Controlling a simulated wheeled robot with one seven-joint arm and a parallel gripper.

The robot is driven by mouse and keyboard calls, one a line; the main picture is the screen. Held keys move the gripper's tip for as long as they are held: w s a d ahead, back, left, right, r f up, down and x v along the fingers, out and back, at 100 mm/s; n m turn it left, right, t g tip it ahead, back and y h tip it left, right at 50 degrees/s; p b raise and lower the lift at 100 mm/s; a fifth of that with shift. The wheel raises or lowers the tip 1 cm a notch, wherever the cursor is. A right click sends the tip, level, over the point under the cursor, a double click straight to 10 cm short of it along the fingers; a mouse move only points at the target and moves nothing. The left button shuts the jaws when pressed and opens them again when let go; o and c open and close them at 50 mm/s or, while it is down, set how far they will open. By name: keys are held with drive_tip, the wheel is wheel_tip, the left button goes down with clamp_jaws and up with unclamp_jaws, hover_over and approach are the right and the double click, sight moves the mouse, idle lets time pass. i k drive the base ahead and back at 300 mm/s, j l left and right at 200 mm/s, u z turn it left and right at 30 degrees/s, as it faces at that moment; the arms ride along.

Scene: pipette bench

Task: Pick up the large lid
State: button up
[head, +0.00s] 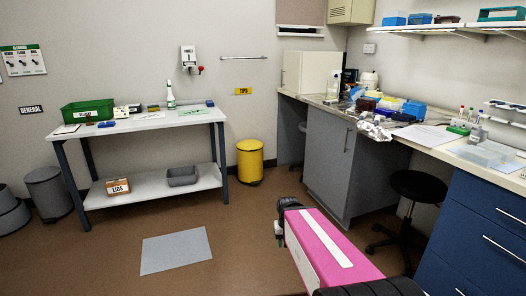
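I cannot make out a large lid for certain in the head view. A small brown box labelled LIDS (118,186) stands on the lower shelf of the side table at the left; its contents are too small to tell. My pink arm reaches in from the bottom right over the floor. A dark joint shows at its far end, but no gripper fingers can be seen.
The side table (150,121) carries a green bin (87,111), a bottle (170,95) and small items. A grey tray (183,177) shares its lower shelf. A yellow bin (250,162), black stool (417,188) and cluttered right counter (423,137) surround open floor with a grey mat (176,250).

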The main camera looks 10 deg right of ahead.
sight(482, 157)
drive_tip(key=i+l+z, duration=0.15)
drive_tip(key=i+z, duration=0.2)
drive_tip(key=i, duration=0.25)
drive_tip(key=i+z, duration=0.3)
drive_tip(key=i, duration=0.3)
drive_tip(key=i+j+z, duration=0.1)
drive_tip(key=i+z, duration=0.25)
drive_tip(key=i, duration=0.25)
drive_tip(key=i+z, duration=0.1)
drive_tip(key=z, duration=0.2)
drive_tip(key=k+z, duration=0.1)
drive_tip(key=z, duration=0.75)
drive_tip(key=k+l+z, duration=0.1)
drive_tip(key=z, duration=0.35)
drive_tip(key=l+z, duration=0.15)
drive_tip(key=z, duration=0.3)
drive_tip(key=u, duration=2.05)
drive_tip(key=z, duration=0.5)
drive_tip(key=j+z, duration=0.1)
drive_tip(key=z, duration=0.35)
drive_tip(key=k+z, duration=0.1)
drive_tip(key=z, duration=0.4)
drive_tip(key=j+z, duration=0.1)
drive_tip(key=z, duration=0.4)
drive_tip(key=k+z, duration=0.1)
drive_tip(key=z, duration=0.4)
